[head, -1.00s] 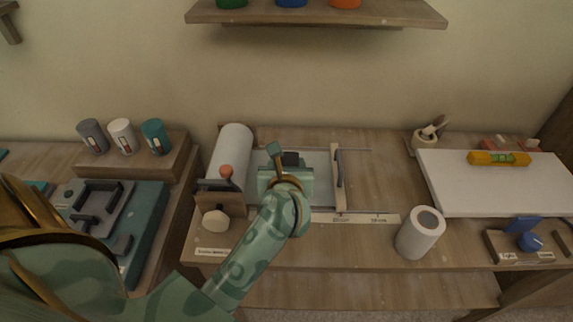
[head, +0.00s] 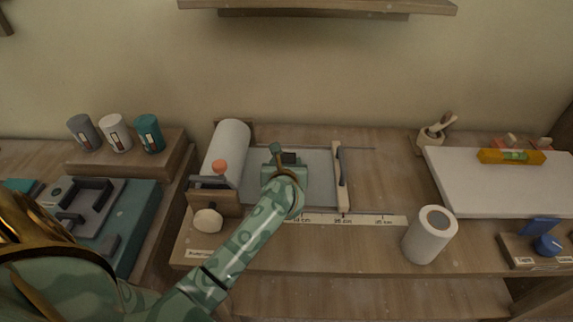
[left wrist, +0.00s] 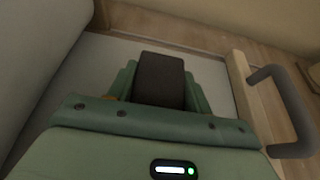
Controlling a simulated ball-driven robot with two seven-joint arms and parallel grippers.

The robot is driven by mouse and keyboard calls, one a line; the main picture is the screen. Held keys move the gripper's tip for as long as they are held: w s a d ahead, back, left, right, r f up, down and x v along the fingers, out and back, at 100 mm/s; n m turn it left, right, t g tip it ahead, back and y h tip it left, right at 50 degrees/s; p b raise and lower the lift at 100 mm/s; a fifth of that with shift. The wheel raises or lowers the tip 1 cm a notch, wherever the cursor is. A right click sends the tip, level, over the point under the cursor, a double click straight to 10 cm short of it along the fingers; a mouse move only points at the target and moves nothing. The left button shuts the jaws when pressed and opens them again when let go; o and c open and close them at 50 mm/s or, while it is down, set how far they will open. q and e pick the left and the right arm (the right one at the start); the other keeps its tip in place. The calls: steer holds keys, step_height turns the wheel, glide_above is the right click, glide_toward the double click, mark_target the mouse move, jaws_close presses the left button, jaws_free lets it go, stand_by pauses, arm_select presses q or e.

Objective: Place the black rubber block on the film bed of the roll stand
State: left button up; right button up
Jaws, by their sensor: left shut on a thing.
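The black rubber block (left wrist: 160,78) sits between the fingers of my left gripper (left wrist: 158,85) in the left wrist view, and a bit of the block (head: 289,158) shows past the gripper in the head view. My left gripper (head: 287,162) is shut on it, over the grey film bed (head: 318,180) of the roll stand. I cannot tell whether the block touches the bed. The white roll (head: 227,150) lies at the left of the bed. A wooden bar with a grey handle (head: 341,180) crosses the bed's right side. My right gripper is out of view.
A ruler strip (head: 365,219) lies along the front. A white cylinder (head: 430,235) stands front right, and a white board (head: 500,185) with a yellow level (head: 511,156) is farther right. Three cups (head: 115,132) stand on a step at left. A shelf (head: 315,6) hangs above.

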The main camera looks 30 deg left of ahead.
arm_select(q)
steer(key=o, duration=1.1)
steer(key=shift+r, duration=0.2)
steer(key=p+v, duration=0.2)
steer(key=v, duration=0.9)
steer(key=shift+s+d+p, duration=0.1)
steer(key=shift+s+p, duration=0.1)
steer(key=shift+p, duration=0.2)
steer(key=shift+s+d, duration=0.15)
steer(key=shift+s, duration=0.1)
